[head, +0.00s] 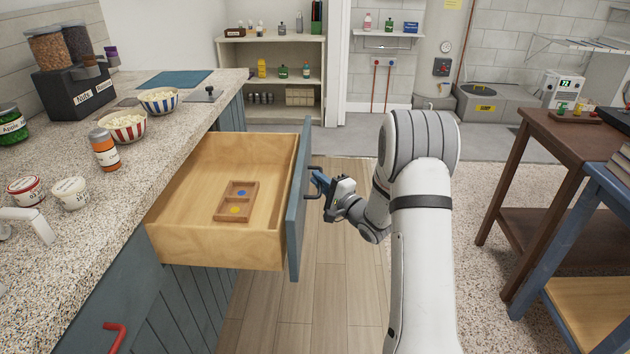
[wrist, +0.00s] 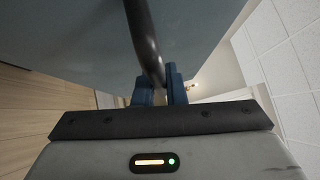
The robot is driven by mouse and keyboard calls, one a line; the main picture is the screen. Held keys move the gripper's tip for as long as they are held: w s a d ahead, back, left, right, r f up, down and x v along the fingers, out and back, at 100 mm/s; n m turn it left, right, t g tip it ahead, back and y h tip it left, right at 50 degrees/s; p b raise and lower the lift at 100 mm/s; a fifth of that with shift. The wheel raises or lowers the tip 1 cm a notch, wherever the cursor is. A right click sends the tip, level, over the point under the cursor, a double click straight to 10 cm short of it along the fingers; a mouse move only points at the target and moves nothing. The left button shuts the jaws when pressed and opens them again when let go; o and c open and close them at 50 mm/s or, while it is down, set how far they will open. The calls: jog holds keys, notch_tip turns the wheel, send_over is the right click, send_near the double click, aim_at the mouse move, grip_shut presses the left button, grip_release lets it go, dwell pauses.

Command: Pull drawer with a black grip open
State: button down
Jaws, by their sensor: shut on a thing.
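The drawer (head: 215,245) stands pulled well out of the blue-grey counter, its pale wood inside in plain view. Its blue front (head: 296,210) faces right and carries a black grip (head: 313,184). My gripper (head: 319,182) is at the drawer front, shut on the black grip. In the wrist view the dark curved grip (wrist: 146,45) runs down between the two blue fingers (wrist: 160,88). A small wooden tray (head: 237,213) with a blue disc and a yellow disc lies in the drawer.
The speckled counter (head: 160,180) bears bowls, jars and a dispenser. Another front with a red grip (head: 115,335) is at lower left. A brown table (head: 560,128) and a blue table (head: 600,190) stand at right. Wooden floor (head: 340,270) is clear between the drawer and my arm.

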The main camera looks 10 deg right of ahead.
jog(key=c, duration=1.9)
grip_release()
jog(key=shift+w+d+r, duration=0.1)
jog(key=shift+w+r, duration=0.05)
jog(key=shift+o, duration=0.7)
jog(key=shift+w, duration=0.1)
jog(key=shift+o, duration=1.3)
jog(key=v, duration=0.8)
jog(key=shift+p, duration=0.4)
